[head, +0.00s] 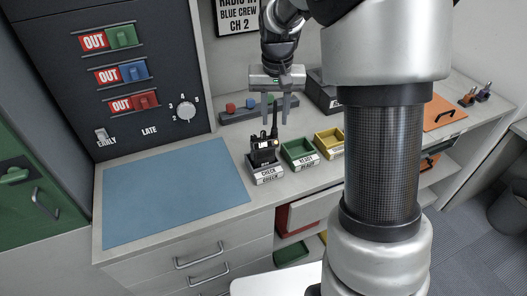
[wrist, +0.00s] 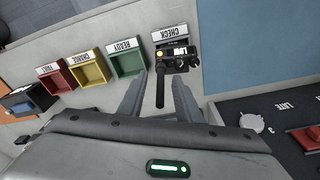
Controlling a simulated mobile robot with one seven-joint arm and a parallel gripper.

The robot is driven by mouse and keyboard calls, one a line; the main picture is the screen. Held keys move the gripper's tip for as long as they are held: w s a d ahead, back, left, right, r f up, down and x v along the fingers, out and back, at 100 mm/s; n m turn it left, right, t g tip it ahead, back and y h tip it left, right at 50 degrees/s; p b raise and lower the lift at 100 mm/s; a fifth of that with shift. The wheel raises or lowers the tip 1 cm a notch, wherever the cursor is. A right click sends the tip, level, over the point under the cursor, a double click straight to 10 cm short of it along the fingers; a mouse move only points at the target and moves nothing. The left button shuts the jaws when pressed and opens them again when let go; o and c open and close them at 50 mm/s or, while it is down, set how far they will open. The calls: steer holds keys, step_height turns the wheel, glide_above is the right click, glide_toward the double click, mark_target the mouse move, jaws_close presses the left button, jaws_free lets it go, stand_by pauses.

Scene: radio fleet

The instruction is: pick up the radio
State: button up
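The black radio (head: 263,149) stands upright at the tray labelled CHECK (head: 267,174), its antenna pointing up. In the wrist view the radio (wrist: 180,58) is seen from above at the top middle, with a yellow knob and a small label. My gripper (head: 277,116) is open above it, fingers pointing down. The antenna rises toward the gap between the fingers. In the wrist view it lies between my fingertips (wrist: 159,82) as seen from above. I see no finger touching the radio body.
A green READY tray (head: 297,150) stands close to the right, then a yellow tray (head: 326,143). The wrist view shows a red tray (wrist: 57,77) beyond. A grey rack with coloured knobs (head: 231,107) sits behind. The blue mat (head: 170,193) at left is clear.

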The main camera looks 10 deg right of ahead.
steer(key=shift+f, duration=0.15)
jaws_close()
stand_by(1.4)
